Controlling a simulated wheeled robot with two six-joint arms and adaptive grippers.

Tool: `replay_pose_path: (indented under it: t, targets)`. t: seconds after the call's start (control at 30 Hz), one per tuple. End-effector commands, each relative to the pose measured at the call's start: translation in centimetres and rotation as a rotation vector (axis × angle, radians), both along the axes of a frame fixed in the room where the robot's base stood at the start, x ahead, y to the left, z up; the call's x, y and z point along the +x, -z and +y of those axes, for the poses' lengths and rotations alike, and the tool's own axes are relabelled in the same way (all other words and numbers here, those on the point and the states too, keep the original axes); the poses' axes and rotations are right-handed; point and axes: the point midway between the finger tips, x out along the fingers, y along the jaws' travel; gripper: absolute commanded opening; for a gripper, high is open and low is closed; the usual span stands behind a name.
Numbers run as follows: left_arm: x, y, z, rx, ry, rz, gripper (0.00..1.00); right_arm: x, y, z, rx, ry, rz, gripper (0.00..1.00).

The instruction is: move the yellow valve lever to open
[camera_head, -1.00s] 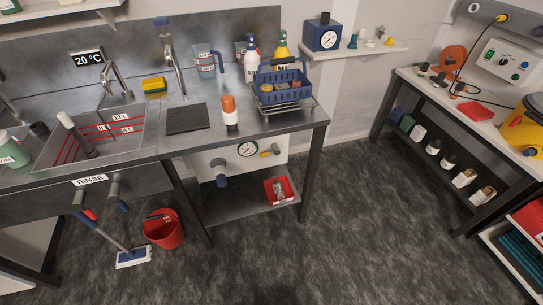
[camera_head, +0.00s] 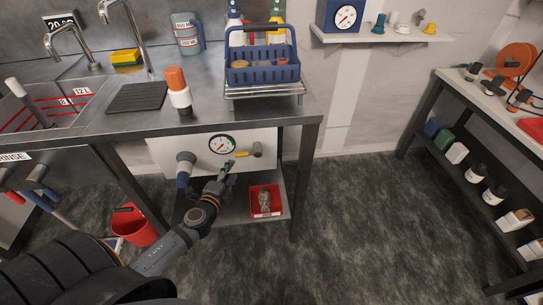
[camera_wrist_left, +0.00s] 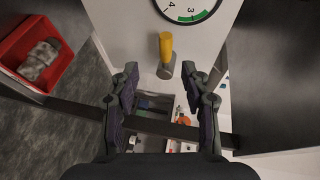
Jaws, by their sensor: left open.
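The yellow valve lever (camera_head: 242,154) sticks out to the left from a grey hub (camera_head: 256,149) on the white panel under the bench, lying nearly level in the head view. It also shows in the wrist view (camera_wrist_left: 166,46), with the hub nearer to me. My left gripper (camera_head: 226,174) is in front of the panel, below and left of the lever in the head view. In the wrist view its fingers (camera_wrist_left: 160,72) are spread, with the hub in line with the gap between them. I see no contact. My right gripper is not in view.
A round gauge (camera_head: 222,144) sits just left of the lever, and a grey-blue pipe fitting (camera_head: 184,164) further left. A red tray (camera_head: 257,213) stands on the lower shelf. The bench edge (camera_head: 215,124) runs above the panel, and a leg (camera_head: 305,182) stands to the right.

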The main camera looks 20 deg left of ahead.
Motion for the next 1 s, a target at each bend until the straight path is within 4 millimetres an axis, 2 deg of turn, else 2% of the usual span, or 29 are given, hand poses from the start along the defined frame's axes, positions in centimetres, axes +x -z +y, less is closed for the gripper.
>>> replay_pose_path:
  t: [0.17,0.27,0.5,0.7,0.83,1.0]
  targets:
    - [0.3,-0.7,-0.3,0.014,0.009,-0.014,0.47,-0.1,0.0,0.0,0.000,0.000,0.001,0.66]
    - [1.2,-0.7,0.0,0.010,0.006,-0.014,0.47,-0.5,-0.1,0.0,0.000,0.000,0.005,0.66]
    - [6.1,0.2,0.7,0.007,0.005,-0.014,0.47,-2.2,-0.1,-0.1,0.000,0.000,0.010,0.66]
    - [9.3,1.1,1.1,0.009,0.007,-0.013,0.47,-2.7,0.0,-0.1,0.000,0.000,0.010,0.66]
    - [10.2,1.2,1.3,0.011,0.008,-0.012,0.47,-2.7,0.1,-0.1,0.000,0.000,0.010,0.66]
    - [10.3,1.4,1.3,0.010,0.009,-0.011,0.47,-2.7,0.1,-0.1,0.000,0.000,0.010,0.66]
